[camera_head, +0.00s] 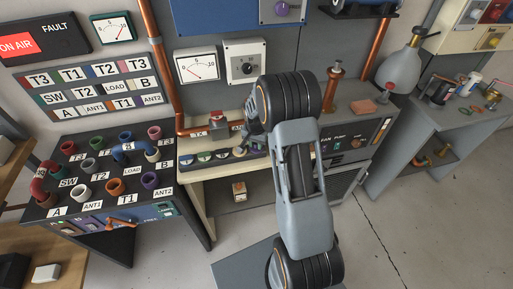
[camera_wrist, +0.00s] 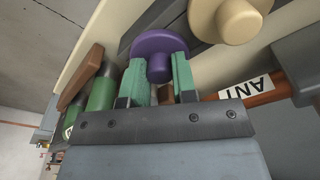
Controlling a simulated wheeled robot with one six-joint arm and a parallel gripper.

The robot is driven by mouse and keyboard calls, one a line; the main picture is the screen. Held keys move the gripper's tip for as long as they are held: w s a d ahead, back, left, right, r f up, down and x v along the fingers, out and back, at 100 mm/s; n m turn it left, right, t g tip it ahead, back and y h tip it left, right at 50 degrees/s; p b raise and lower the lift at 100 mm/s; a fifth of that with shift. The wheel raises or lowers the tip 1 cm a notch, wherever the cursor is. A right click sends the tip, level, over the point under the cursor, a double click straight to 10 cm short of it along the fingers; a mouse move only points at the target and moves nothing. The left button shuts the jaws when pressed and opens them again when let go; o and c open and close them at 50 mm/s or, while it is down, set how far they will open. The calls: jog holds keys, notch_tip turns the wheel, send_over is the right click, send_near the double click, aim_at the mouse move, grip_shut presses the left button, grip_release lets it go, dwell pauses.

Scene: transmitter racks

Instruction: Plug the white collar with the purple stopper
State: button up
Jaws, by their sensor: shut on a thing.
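My gripper (camera_wrist: 160,82) has green fingers closed on a purple stopper (camera_wrist: 158,45), a round disc with a short stem, in the wrist view. A whitish collar (camera_head: 152,156) stands in the dark patch panel (camera_head: 103,178) at the left, beside the B label. One end of a blue pipe link meets or overlaps it; I cannot tell whether it is plugged in. The gripper is to the right of this panel.
Several coloured collars and a red link (camera_head: 42,185) crowd the panel. A cream round knob (camera_wrist: 232,18) is close to the held stopper. A copper pipe (camera_wrist: 266,88) with an ANT label runs right of the fingers. A grey cabinet (camera_head: 350,135) stands right of the arm.

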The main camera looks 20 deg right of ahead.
jog(key=shift+c, duration=0.7)
